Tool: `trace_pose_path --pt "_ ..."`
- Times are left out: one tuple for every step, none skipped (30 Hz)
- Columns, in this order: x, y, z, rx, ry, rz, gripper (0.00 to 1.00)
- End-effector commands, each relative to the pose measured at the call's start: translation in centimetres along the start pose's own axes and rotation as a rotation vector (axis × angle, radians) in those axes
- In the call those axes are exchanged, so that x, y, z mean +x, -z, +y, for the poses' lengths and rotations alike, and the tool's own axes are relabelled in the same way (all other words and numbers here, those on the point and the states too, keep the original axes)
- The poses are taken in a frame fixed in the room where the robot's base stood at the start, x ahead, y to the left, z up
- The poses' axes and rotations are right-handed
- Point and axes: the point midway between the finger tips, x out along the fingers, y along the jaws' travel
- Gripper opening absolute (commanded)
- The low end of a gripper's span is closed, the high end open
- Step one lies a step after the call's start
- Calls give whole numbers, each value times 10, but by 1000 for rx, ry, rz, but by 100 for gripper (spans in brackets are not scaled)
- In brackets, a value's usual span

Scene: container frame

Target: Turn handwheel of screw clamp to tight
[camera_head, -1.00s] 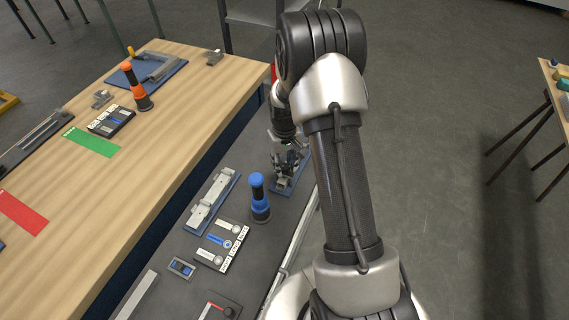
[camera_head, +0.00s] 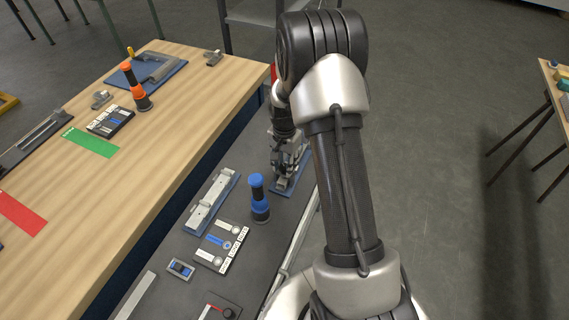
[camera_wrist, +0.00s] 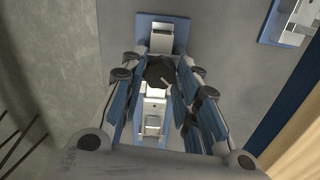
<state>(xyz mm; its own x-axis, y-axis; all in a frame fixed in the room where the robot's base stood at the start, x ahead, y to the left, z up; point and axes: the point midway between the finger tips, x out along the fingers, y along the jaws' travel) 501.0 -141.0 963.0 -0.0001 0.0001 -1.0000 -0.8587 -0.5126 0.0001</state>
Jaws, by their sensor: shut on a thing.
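The screw clamp (camera_wrist: 160,35) is a pale metal body on a blue base plate (camera_wrist: 181,22) in the wrist view. Its dark round handwheel (camera_wrist: 158,73) sits in the middle of that view. My gripper (camera_wrist: 160,82) points down over the clamp, with its fingers on both sides of the handwheel, and is shut on it. In the head view my gripper (camera_head: 287,168) is over the blue plate (camera_head: 300,178), and my arm hides part of the clamp. I cannot read how tight the screw is.
Beside the clamp stand a blue-topped handle (camera_head: 258,198), a grey fixture on a blue plate (camera_head: 212,200) and a labelled switch panel (camera_head: 222,246). A wooden table (camera_head: 180,125) borders the dark bench on the left. Open floor lies to the right.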

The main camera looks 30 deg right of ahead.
Motion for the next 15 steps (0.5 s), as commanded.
trace_pose_path --pt "0 0 0 44 1 1 5" --pt "0 0 0 73 1 1 5" --pt "0 0 0 110 1 1 5" --pt "0 0 0 139 1 1 5" --pt "0 0 0 168 1 1 5" --pt "0 0 0 205 1 1 5" --pt "0 0 0 234 1 1 5" --pt "0 0 0 263 1 1 5" --pt "0 0 0 300 1 1 5" --pt "0 0 0 329 1 1 5" --pt "0 0 0 358 1 1 5" --pt "0 0 0 395 1 1 5" --pt "0 0 0 424 1 1 5" --pt "0 0 0 452 1 1 5" --pt "0 0 0 489 1 1 5"
